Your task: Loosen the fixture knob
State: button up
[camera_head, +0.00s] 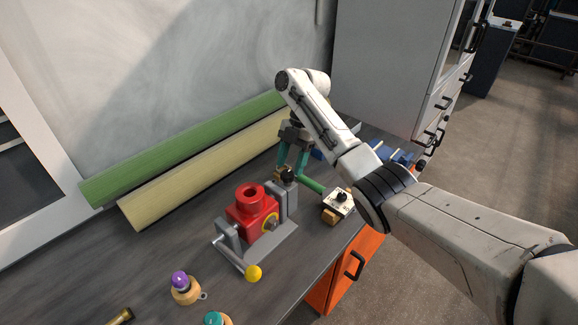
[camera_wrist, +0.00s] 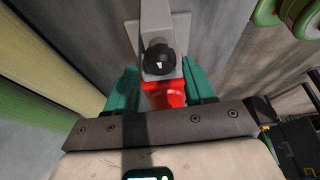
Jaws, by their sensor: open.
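The fixture (camera_head: 287,202) is a grey vise-like clamp on the bench that holds a red block (camera_head: 246,212) with a round opening on top. Its black knob (camera_head: 288,176) sits at the upper right end of the fixture. In the wrist view the knob (camera_wrist: 158,60) is seen face-on with a small white mark, on a grey upright part, with the red block (camera_wrist: 165,95) partly hidden. My gripper (camera_head: 291,167) is open, its teal fingers close to the knob. In the wrist view the gripper's (camera_wrist: 160,76) fingers stand either side of the fixture, with no clear contact visible.
A lever with a yellow ball (camera_head: 253,272) sticks out at the fixture's front. A white box with a black knob (camera_head: 340,202) and a green cylinder (camera_head: 311,185) lie to the right. Green (camera_head: 180,150) and cream rolls (camera_head: 200,172) lie behind. A purple-topped item (camera_head: 181,281) stands front left.

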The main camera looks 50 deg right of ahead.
jog(key=p+v, duration=0.2)
jog(key=v, duration=0.6)
jog(key=shift+s+f, duration=0.1)
dwell(0.3)
